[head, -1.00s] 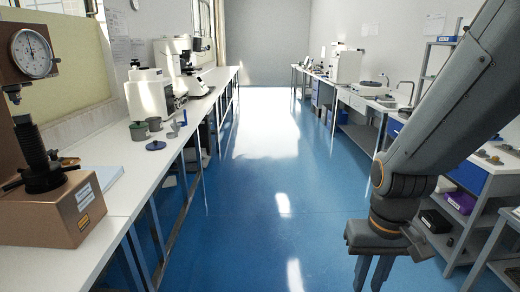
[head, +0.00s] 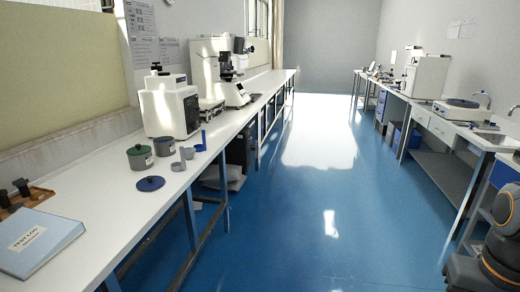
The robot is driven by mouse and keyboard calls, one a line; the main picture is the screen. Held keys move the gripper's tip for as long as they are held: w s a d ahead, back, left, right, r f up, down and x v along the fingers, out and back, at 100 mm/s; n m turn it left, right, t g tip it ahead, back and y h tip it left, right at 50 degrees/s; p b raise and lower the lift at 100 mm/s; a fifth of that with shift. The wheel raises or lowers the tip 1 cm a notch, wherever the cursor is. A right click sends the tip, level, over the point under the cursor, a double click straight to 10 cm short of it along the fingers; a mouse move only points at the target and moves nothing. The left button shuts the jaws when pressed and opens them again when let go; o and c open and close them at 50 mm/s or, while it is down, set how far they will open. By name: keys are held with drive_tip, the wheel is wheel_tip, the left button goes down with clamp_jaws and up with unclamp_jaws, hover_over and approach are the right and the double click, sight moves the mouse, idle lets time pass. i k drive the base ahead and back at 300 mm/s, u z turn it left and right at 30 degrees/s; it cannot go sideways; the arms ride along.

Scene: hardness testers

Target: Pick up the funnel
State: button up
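I cannot make out a funnel for certain. On the left bench stand a green lidded pot (head: 140,158), a grey pot (head: 165,146), a small grey cup (head: 187,153) and a small blue upright piece (head: 201,141). A grey piece (head: 178,166) sits in front of them, too small to tell its shape. A round dark blue lid-like disc with a knob (head: 150,183) lies nearer the front edge. My wrist is at the lower right corner, over the floor side and well apart from these things. My fingertips are outside the picture.
The left bench (head: 105,213) also holds a blue book (head: 37,241), a brown block with dark knobs (head: 22,197), a white tester (head: 170,106) and a microscope-like instrument (head: 232,75). A right bench (head: 460,140) holds more equipment. The blue floor (head: 310,215) between is clear.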

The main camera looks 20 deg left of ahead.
sight(189, 155)
drive_tip(key=u, duration=0.25)
drive_tip(key=i, duration=1.75)
drive_tip(key=u, duration=1.3)
drive_tip(key=i, duration=1.55)
drive_tip(key=u, duration=0.75)
